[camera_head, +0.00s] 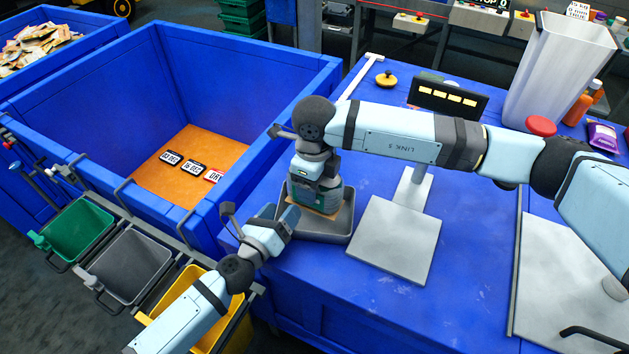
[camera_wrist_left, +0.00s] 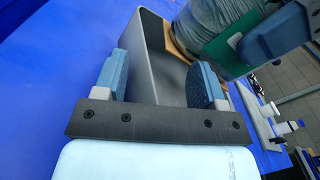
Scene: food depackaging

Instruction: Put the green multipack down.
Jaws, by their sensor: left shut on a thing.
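The green multipack (camera_head: 328,200), with a brown card base, is upright in or just above the grey tray (camera_head: 322,236); the tray hides whether its base touches the floor. My right gripper (camera_head: 314,188) reaches down from above and closes on its sides. In the left wrist view the multipack (camera_wrist_left: 205,28) shows grey film and a green panel, with a right finger against it. My left gripper (camera_head: 288,215) is shut on the left side of the tray; in the left wrist view its fingers (camera_wrist_left: 160,82) stand either side of the tray wall (camera_wrist_left: 142,60).
A large blue bin (camera_head: 225,45) with date cards on its brown floor stands left. Green, grey and yellow small bins (camera_head: 130,262) hang on its front. A scale plate (camera_head: 395,240) and display (camera_head: 448,98) stand right of the tray. The blue table's front is clear.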

